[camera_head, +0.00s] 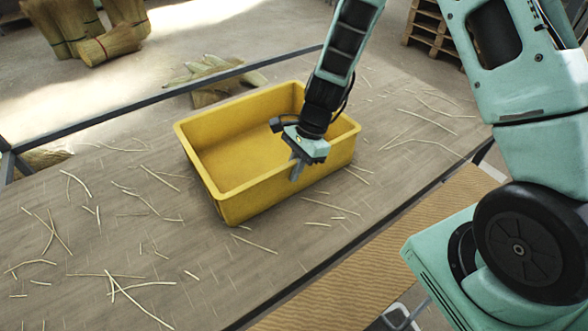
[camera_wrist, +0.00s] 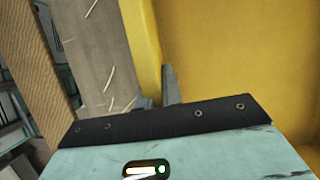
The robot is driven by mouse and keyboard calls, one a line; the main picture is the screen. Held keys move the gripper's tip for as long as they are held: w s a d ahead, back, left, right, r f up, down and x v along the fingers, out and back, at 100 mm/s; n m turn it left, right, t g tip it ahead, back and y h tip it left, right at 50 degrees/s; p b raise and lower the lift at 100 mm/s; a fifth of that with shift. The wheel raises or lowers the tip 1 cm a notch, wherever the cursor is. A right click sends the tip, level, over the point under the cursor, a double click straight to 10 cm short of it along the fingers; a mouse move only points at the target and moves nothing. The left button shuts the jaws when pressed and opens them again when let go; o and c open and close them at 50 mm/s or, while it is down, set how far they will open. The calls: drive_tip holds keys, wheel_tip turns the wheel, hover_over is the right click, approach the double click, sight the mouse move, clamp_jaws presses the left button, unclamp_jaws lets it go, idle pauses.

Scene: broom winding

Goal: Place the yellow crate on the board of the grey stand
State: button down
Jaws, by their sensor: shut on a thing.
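The yellow crate (camera_head: 222,140) is empty and upright on the straw-strewn wooden tabletop (camera_head: 130,240). My gripper (camera_head: 298,168) points down at the crate's near long wall, shut on its rim. In the wrist view, my gripper (camera_wrist: 163,88) has one finger inside the crate, beside the wall; the other finger is largely hidden. The crate's yellow wall (camera_wrist: 143,45) and floor (camera_wrist: 235,50) fill the right of that view.
Loose straw lies around the crate. A dark rail (camera_head: 150,112) runs along the table's far side. Straw bundles (camera_head: 105,42) stand on the floor at the back left, and wooden pallets (camera_head: 434,30) at the back right. The tabletop left of the crate holds only straw.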

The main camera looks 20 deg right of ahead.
drive_tip(key=shift+w+r, duration=0.1)
drive_tip(key=c, duration=1.6)
unclamp_jaws()
drive_tip(key=shift+o, duration=0.2)
